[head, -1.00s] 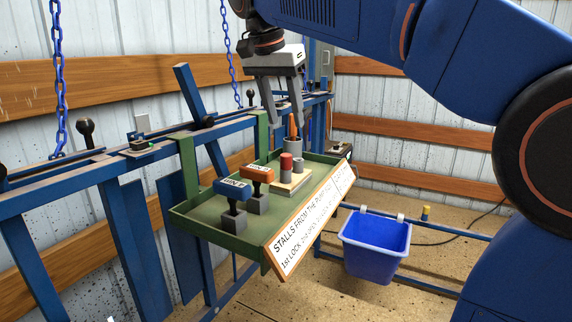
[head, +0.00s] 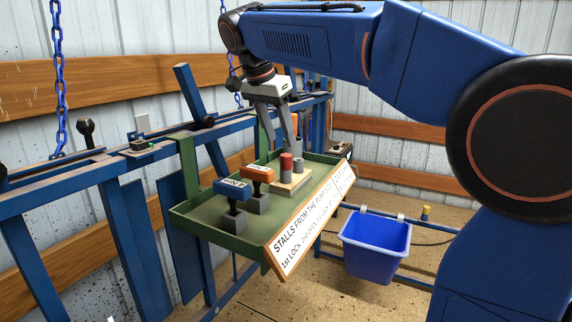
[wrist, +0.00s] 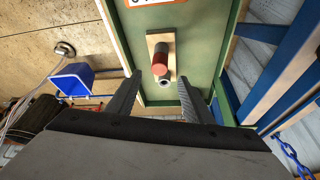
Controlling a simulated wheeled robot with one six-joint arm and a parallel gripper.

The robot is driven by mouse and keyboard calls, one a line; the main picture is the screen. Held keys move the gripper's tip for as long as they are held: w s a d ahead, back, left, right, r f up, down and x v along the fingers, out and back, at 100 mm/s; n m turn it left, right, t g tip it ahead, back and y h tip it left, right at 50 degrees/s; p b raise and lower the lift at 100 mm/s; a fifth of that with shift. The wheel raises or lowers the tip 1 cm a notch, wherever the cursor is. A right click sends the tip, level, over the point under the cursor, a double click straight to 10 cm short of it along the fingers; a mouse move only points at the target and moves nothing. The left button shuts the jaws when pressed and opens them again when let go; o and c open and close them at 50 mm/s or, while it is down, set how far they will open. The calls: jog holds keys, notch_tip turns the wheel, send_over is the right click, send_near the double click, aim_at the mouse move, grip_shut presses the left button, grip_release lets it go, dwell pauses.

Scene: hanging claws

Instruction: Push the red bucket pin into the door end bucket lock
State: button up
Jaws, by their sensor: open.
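The red bucket pin (head: 286,162) stands upright on a small pale block in the green tray (head: 185,209), with a short grey cylinder (head: 298,165) close beside it. In the wrist view the red top (wrist: 160,69) shows between the fingers, with the grey cylinder's open ring (wrist: 165,82) just below it. My gripper (head: 281,147) is open and empty, pointing down just behind and above the pin, fingers apart from it. The blue bucket (head: 376,246) hangs on a low blue rail at the right. I cannot tell which part is the door end bucket lock.
A blue-topped handle (head: 232,188) and an orange-topped handle (head: 257,174) stand in the tray's near half. A lettered sign (head: 300,232) edges its right side. Blue frame bars (head: 135,235) and a chain (head: 60,80) are at the left.

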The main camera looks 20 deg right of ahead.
aim_at(286, 155)
jog(key=shift+x, duration=3.65)
jog(key=shift+s+a+f, duration=0.1)
jog(key=shift+s, duration=0.05)
jog(key=shift+c, duration=0.4)
jog(key=c, duration=1.1)
jog(key=shift+o, duration=0.2)
notch_tip(286, 155, up, 10)
jog(key=shift+r, duration=0.1)
